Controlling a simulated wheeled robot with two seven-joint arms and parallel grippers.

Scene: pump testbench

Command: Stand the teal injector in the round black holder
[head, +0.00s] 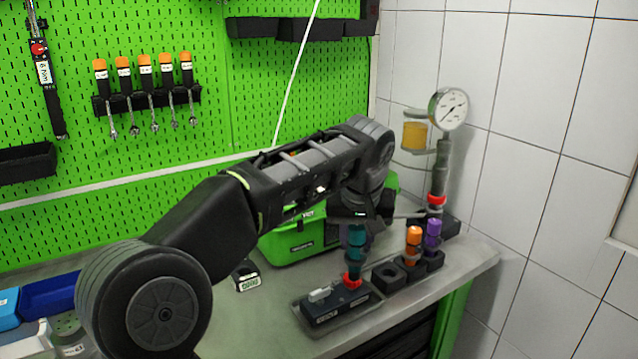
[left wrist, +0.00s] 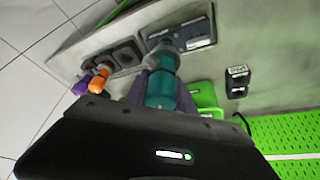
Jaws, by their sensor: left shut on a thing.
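The teal injector (head: 357,240) is upright in my left gripper (head: 362,214), which is shut on its upper part. The injector also shows in the left wrist view (left wrist: 161,90), between the fingers. Its lower end meets the red ring (head: 352,281) on a black test block (head: 335,307); I cannot tell whether it is seated there or just above. The round black holder (head: 388,278) with an open, empty hole stands right of the block. My right gripper is not in view.
An orange injector (head: 413,240) and a purple injector (head: 433,231) stand in holders right of the empty one. A pressure gauge stand (head: 439,180) rises behind them. A green case (head: 293,240) sits behind my arm. A small black box (head: 246,276) lies on the bench.

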